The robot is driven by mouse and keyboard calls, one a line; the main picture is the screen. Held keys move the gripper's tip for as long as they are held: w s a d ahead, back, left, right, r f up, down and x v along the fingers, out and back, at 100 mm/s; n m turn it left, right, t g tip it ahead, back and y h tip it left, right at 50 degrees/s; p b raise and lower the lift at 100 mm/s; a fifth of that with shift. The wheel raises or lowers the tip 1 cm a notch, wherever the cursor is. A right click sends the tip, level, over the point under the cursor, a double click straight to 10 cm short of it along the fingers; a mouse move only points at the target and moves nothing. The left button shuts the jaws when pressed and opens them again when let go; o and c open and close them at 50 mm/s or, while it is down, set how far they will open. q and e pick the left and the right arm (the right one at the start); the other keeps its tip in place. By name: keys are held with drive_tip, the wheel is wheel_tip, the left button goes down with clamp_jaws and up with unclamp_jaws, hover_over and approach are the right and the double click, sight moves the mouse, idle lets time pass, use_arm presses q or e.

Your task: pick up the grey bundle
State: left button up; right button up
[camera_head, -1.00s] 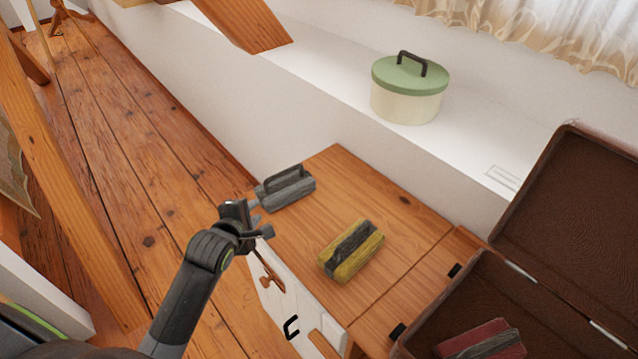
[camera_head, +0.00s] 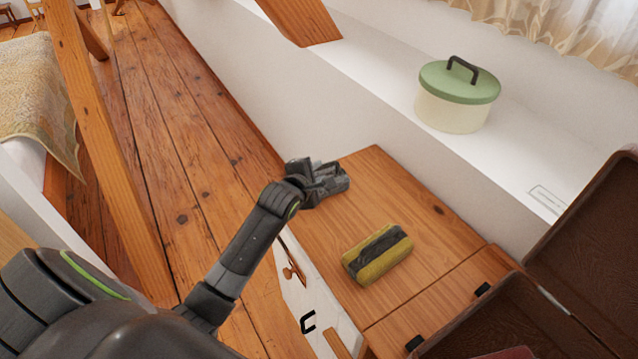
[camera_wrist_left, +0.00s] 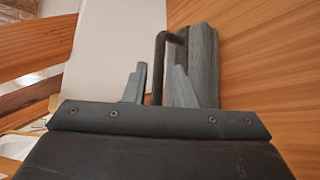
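The grey bundle (camera_head: 335,187) lies at the far left corner of the wooden chest top, partly hidden by my left gripper (camera_head: 312,182). In the left wrist view the bundle (camera_wrist_left: 206,65) stands just beyond the fingers, with its dark handle (camera_wrist_left: 159,68) rising on its left side. The left gripper (camera_wrist_left: 158,85) is open, its two fingers apart with the handle between them. I cannot tell whether either finger touches the handle. My right gripper is not in view.
A yellow bundle with a dark band (camera_head: 377,255) lies nearer on the chest top (camera_head: 400,205). An open brown suitcase (camera_head: 590,235) stands at the right, with a red bundle (camera_head: 508,353) at the bottom edge. A green-lidded pot (camera_head: 458,97) sits on the white ledge.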

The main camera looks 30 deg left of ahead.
sight(324, 167)
use_arm(q)
drive_tip(key=shift+x, duration=3.15)
drive_tip(key=shift+f, duration=0.1)
clamp_jaws()
